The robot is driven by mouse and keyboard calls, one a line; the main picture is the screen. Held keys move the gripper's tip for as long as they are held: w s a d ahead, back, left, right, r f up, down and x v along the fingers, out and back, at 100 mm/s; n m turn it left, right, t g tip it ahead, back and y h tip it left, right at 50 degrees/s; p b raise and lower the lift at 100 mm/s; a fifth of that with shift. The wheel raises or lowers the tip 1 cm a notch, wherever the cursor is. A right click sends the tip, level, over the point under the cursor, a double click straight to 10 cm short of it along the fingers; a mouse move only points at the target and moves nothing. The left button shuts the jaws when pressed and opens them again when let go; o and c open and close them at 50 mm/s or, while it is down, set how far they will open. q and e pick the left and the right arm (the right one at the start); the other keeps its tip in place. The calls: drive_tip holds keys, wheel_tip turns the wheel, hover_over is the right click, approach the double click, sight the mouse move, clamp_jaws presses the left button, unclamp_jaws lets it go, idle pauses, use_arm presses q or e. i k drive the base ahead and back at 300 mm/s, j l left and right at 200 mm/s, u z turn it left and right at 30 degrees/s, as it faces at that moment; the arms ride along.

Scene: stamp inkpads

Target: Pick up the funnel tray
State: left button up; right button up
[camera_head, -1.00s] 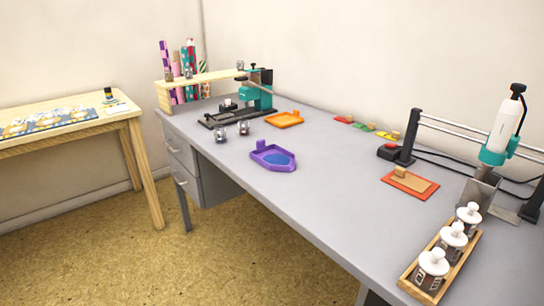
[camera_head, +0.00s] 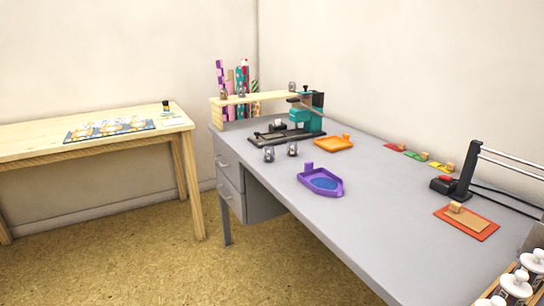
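A purple tray (camera_head: 321,181) with raised walls, a small upright tab and a pointed end like a spout lies on the grey desk, near its front edge. It looks like the funnel tray. Its inside floor shows a blue patch. An orange tray (camera_head: 333,144) with a similar tab lies flat behind it, farther back on the desk. Nothing touches the purple tray. Neither of my grippers is in view.
A teal and black press (camera_head: 306,112) stands at the far left of the grey desk (camera_head: 380,215), with two small jars before it. A red board (camera_head: 480,226) and white-topped bottles (camera_head: 516,283) are at right. A wooden table (camera_head: 60,150) stands at left. The desk's middle is clear.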

sight(321, 181)
drive_tip(key=i+j, duration=0.3)
drive_tip(key=i+j+z, duration=0.15)
drive_tip(key=i+j, duration=0.15)
drive_tip(key=i+j+z, duration=0.15)
drive_tip(key=i+j, duration=0.15)
drive_tip(key=j, duration=0.15)
drive_tip(key=i+j+z, duration=0.15)
drive_tip(key=i+j, duration=0.15)
drive_tip(key=i+j+z, duration=0.15)
drive_tip(key=j, duration=0.4)
drive_tip(key=i, duration=0.05)
